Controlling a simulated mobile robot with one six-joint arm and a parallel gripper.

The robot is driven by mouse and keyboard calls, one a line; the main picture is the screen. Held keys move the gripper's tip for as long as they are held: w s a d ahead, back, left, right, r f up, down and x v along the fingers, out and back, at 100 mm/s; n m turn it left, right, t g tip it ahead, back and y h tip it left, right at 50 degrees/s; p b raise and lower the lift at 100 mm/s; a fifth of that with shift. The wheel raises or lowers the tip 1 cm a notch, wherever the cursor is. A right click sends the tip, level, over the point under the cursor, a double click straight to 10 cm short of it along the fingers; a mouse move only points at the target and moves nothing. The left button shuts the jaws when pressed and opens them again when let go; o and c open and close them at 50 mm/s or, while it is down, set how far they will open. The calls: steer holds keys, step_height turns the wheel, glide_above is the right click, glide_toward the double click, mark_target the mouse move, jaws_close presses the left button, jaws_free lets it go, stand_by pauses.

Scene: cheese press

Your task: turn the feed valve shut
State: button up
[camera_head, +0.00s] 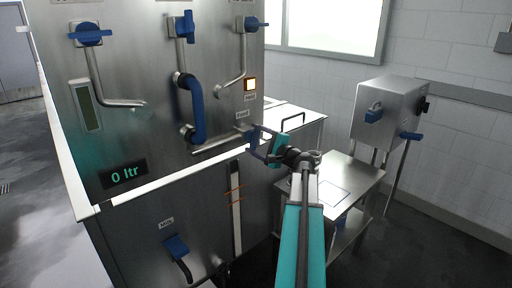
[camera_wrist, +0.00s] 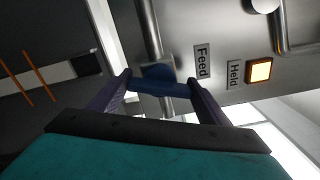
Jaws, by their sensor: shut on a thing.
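The feed valve has a blue handle (camera_head: 253,136) on a steel pipe at the right edge of the machine panel, below the "Feed" label (camera_head: 242,114). In the wrist view its blue handle (camera_wrist: 158,88) lies crosswise between my two dark fingers, over the pipe and beside the Feed label (camera_wrist: 202,61). My gripper (camera_head: 264,146) reaches up to it from the right in the head view. In the wrist view my gripper (camera_wrist: 160,84) is shut on the handle, with one finger at each end. The fingers and teal wrist partly hide the handle in the head view.
A lit "Held" lamp (camera_head: 250,84) is above the valve. Other blue-handled valves (camera_head: 90,34) line the panel top, and a thick blue pipe handle (camera_head: 195,110) is left of it. The milk valve (camera_head: 176,247) is lower. A steel side table (camera_head: 352,179) stands right.

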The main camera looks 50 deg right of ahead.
steer(key=shift+f+n+b, duration=0.3)
steer(key=shift+n+b, duration=1)
steer(key=shift+b, duration=0.85)
steer(key=shift+n+b, duration=0.6)
steer(key=shift+b, duration=0.3)
steer(key=shift+r+n+b, duration=0.2)
steer(key=shift+n+b, duration=0.1)
steer(key=shift+b, duration=0.05)
steer(key=o, duration=1.1)
steer(key=shift+c, duration=0.2)
steer(key=shift+s, duration=0.15)
steer(key=s+a+b, duration=0.1)
steer(key=s, duration=1.2)
steer(key=shift+s, duration=0.25)
